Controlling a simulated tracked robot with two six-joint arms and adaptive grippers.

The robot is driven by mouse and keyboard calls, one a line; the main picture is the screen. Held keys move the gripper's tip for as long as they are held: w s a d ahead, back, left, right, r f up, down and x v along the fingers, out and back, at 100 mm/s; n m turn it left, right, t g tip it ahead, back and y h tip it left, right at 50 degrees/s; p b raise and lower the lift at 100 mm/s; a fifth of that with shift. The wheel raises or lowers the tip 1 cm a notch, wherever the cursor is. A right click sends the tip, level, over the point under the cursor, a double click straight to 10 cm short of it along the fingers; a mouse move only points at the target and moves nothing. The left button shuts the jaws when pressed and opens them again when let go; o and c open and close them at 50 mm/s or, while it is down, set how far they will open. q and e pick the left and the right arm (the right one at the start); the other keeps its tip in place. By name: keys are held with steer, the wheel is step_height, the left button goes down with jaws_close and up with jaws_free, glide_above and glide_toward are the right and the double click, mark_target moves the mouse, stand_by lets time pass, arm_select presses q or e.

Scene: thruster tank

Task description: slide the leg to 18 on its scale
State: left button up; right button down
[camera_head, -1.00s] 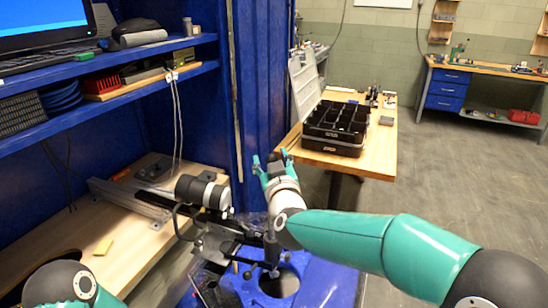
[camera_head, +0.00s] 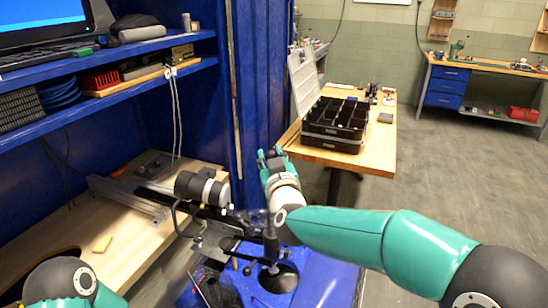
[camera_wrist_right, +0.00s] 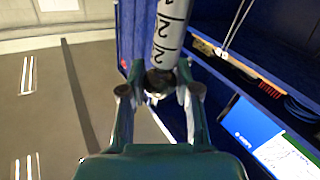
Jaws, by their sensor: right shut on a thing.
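My right gripper (camera_head: 270,154) stands at the middle of the head view. In the right wrist view my right gripper (camera_wrist_right: 158,95) is shut on the leg, its two fingers around the end with a dark knob. The leg (camera_wrist_right: 168,35) is a grey tube with black scale marks and figures there; I cannot tell what value is set. In the head view a grey post (camera_head: 270,242) under my right wrist looks like the leg, partly hidden by my arm.
A black and white cylinder (camera_head: 203,188) lies on a rail left of my right gripper. The blue tank top (camera_head: 325,282) with a round opening is below. A wooden table (camera_head: 375,150) with a black organiser box (camera_head: 336,122) stands behind. Blue shelves (camera_head: 140,92) stand left.

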steer(key=b, duration=1.5)
glide_above(271, 234)
steer(key=w, duration=0.1)
step_height(271, 234, down, 18)
steer(key=shift+f, duration=0.1)
steer(key=c, duration=0.8)
jaws_free()
steer(key=shift+r, duration=0.25)
steer(key=s, duration=0.4)
steer(key=s+d, duration=0.1)
steer(key=s, duration=0.2)
steer(key=s+d, duration=0.1)
steer(key=s, duration=0.3)
steer(key=shift+s+d, duration=0.15)
steer(key=shift+s, duration=0.2)
